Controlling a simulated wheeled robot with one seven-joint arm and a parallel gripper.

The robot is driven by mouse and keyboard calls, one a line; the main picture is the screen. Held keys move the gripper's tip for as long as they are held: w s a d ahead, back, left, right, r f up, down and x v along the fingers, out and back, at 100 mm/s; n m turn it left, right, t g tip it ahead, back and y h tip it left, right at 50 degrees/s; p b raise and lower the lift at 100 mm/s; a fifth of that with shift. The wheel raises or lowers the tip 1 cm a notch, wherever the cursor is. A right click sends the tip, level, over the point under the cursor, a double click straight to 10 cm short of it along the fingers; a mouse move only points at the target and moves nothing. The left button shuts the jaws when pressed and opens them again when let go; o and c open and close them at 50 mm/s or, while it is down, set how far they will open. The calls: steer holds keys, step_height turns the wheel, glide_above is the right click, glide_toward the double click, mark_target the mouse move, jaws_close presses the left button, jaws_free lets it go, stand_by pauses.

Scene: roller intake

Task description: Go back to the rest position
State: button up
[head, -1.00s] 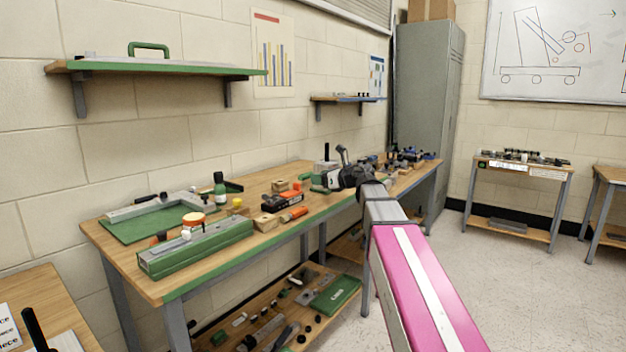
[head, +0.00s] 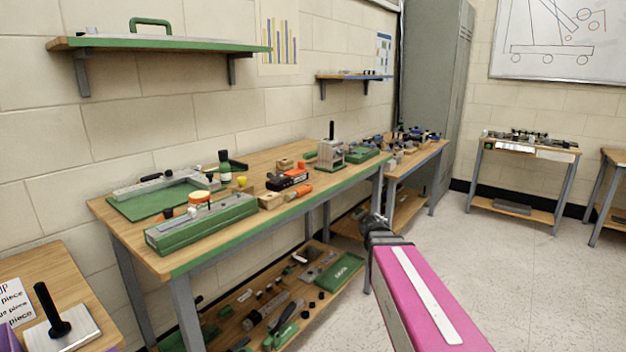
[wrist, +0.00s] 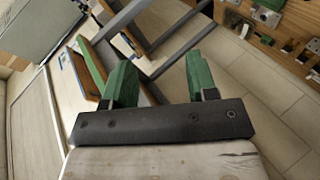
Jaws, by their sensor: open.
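My gripper shows in the wrist view (wrist: 160,82) with its two green fingers spread wide and nothing between them. In the head view only the dark wrist end of my pink arm shows, low beside the front of the workbench; the fingers are hidden there. The hand is clear of the bench top and touches nothing that I can see.
The green-edged workbench (head: 225,238) holds a green box (head: 200,226), an orange-and-black tool (head: 288,178) and a grey block with a black post (head: 331,152). Its lower shelf (head: 226,317) holds several parts. Open floor (head: 470,250) lies to the right.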

steer(key=s+a+f+m+g+y, duration=0.2)
steer(key=s+f+m+g, duration=0.3)
steer(key=s+f, duration=0.3)
steer(key=s+a+f+m+g+y, duration=0.1)
steer(key=s+a+f+m+g, duration=0.1)
steer(key=s+f+m+g, duration=0.3)
steer(key=s+f+g, duration=0.1)
steer(key=s+f, duration=0.3)
steer(key=s, duration=0.4)
steer(key=shift+s+a+f+g+y, duration=0.25)
steer(key=shift+a+g+y, duration=0.05)
steer(key=shift+y, duration=0.1)
